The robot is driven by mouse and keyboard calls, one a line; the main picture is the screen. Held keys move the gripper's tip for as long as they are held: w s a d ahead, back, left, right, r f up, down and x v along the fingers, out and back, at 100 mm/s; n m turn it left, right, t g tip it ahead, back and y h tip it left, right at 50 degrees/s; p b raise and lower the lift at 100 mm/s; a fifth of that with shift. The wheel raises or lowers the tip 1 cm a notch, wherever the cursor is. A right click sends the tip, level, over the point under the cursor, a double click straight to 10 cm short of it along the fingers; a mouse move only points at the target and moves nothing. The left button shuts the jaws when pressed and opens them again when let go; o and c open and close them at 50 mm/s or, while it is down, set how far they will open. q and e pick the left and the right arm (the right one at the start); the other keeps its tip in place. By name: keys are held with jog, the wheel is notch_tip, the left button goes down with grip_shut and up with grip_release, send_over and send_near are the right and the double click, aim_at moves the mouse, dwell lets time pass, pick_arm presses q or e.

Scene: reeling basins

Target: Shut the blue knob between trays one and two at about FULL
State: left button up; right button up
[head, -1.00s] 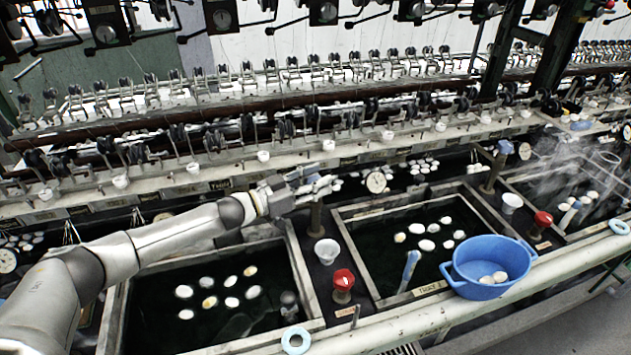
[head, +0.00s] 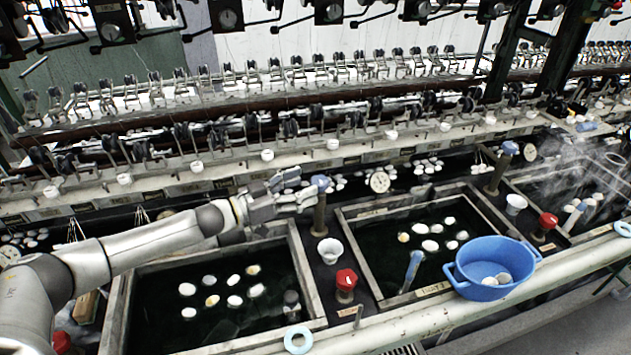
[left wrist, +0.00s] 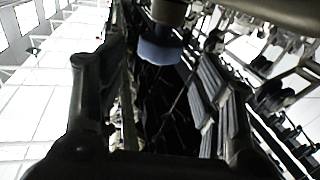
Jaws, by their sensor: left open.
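The blue knob (head: 320,182) sits on top of an upright brown post (head: 319,214) between two sunken trays. The tray on the left (head: 297,262) and the tray on the right (head: 352,250) both hold dark water with several pale cocoons. My left gripper (head: 303,186) is open, its fingers pointing right, just left of the knob and apart from it as far as I can tell. In the left wrist view the knob (left wrist: 158,52) shows between and beyond the spread fingers. The knob's dial markings cannot be read. My right gripper is not in view.
A white cup (head: 330,250) and a red knob (head: 346,281) stand in front of the post. A blue basin (head: 462,272) with pale cocoons sits on the front rail of the right tray. Another blue knob (head: 509,148) is farther right.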

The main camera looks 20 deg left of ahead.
pick_arm(q)
jog(key=v, duration=0.6)
jog(key=shift+s, duration=0.25)
jog(key=shift+a, duration=0.15)
dwell(1.5)
